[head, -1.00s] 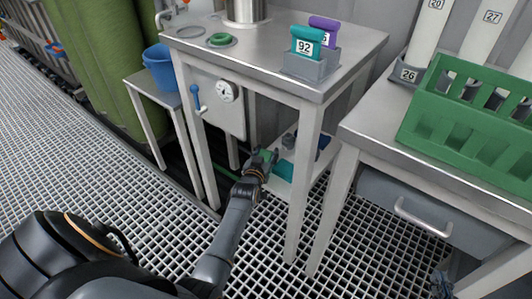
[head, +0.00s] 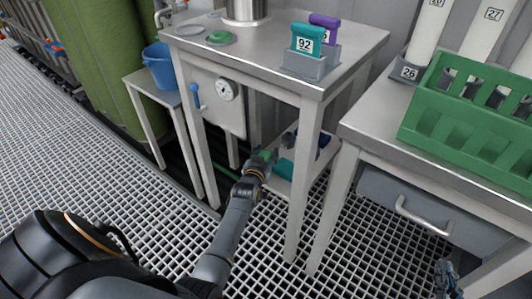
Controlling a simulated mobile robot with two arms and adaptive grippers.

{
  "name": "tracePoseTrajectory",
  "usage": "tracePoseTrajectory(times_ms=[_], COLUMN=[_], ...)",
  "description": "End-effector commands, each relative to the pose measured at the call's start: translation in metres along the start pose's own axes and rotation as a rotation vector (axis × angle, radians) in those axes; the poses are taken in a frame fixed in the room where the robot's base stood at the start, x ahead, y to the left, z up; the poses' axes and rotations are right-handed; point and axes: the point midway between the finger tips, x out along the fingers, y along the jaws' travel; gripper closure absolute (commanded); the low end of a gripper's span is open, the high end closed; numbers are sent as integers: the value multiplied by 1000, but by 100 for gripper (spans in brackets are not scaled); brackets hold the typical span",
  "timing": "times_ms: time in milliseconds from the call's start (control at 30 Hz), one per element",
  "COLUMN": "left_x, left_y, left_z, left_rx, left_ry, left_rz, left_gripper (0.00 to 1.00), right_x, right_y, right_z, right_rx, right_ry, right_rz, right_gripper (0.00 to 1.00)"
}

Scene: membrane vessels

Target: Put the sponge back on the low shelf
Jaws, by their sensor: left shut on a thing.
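The low shelf (head: 277,186) is under the left metal table, between its legs. My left gripper (head: 266,158) reaches in at the shelf's front left and is shut on a small green thing, which seems to be the sponge (head: 268,154). The gripper hides most of it, and I cannot tell whether it touches the shelf. A teal thing (head: 285,168) lies on the shelf just right of the gripper. My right gripper (head: 447,274) is partly in view at the lower right, too small to tell its state.
A table leg (head: 302,185) stands just right of my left gripper. Dark blue things (head: 321,143) sit further back on the shelf. A blue bucket (head: 160,68) is on a stand at left. A green rack (head: 465,120) stands on the right bench.

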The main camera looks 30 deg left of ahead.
Motion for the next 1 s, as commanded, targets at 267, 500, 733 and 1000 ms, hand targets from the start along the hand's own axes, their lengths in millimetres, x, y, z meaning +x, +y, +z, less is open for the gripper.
tracePoseTrajectory(times_ms=[267, 500, 733, 1000], left_x=[0, -1, -22, -77], left_y=[0, 0, 0, 0], left_z=[0, 1, 2, 2], left_rx=[0, 0, 0, 0], left_ry=[0, -1, -1, -1], left_rz=[0, 0, 1, 1], left_gripper=[28, 28, 28, 28], right_x=[0, 1, 1, 0], right_y=[-1, -1, -1, 0], right_z=[-1, -2, -1, -1], right_rx=[0, -1, -1, -1], right_ry=[6, 7, 5, 5], right_rz=[-1, -3, -2, -1], right_gripper=[100, 100, 100, 100])
